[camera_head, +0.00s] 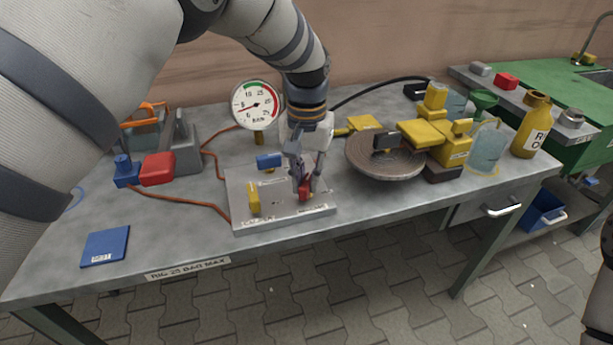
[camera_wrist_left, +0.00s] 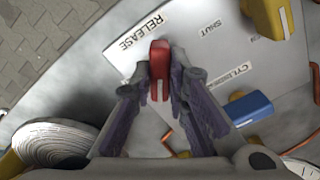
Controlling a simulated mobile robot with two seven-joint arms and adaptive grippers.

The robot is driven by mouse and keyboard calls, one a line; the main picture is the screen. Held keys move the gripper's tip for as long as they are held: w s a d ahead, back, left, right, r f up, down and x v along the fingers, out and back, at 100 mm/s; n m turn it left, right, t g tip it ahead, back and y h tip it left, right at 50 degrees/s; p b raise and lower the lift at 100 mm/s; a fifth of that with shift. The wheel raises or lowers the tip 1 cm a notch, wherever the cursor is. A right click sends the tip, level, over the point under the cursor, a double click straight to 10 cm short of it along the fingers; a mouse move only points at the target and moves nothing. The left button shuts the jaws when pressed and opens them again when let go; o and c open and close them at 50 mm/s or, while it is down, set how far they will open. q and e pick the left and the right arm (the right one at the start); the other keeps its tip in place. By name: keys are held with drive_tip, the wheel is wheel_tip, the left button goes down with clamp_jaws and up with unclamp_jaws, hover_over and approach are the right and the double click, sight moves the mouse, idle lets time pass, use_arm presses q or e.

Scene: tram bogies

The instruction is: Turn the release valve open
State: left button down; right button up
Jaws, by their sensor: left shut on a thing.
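The red handle of the release valve (camera_head: 305,189) stands at the right part of a light grey valve panel (camera_head: 284,212) on the bench. My left gripper (camera_head: 306,182) reaches down from above and is shut on this handle. In the left wrist view the red handle (camera_wrist_left: 159,58) shows between the two fingertips, beside the label RELEASE (camera_wrist_left: 141,31). A label SHUT (camera_wrist_left: 212,30) is further along the panel. The fingers partly cover the handle, and I cannot tell its exact turn angle. My right gripper is not in view.
A yellow lever (camera_head: 253,199) and a blue lever (camera_head: 268,161) share the panel. A pressure gauge (camera_head: 257,104) stands behind. A round ribbed disc with yellow parts (camera_head: 386,164) is close on the right. A red block (camera_head: 157,169) lies left. The bench front left is mostly clear.

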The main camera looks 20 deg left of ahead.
sight(306, 180)
use_arm(q)
drive_tip(key=n, duration=0.6)
drive_tip(key=shift+n, duration=0.4)
idle(0.4)
drive_tip(key=c, duration=1.6)
unclamp_jaws()
drive_tip(key=shift+o, duration=0.2)
wheel_tip(306, 180, up, 12)
drive_tip(key=shift+f, duration=0.1)
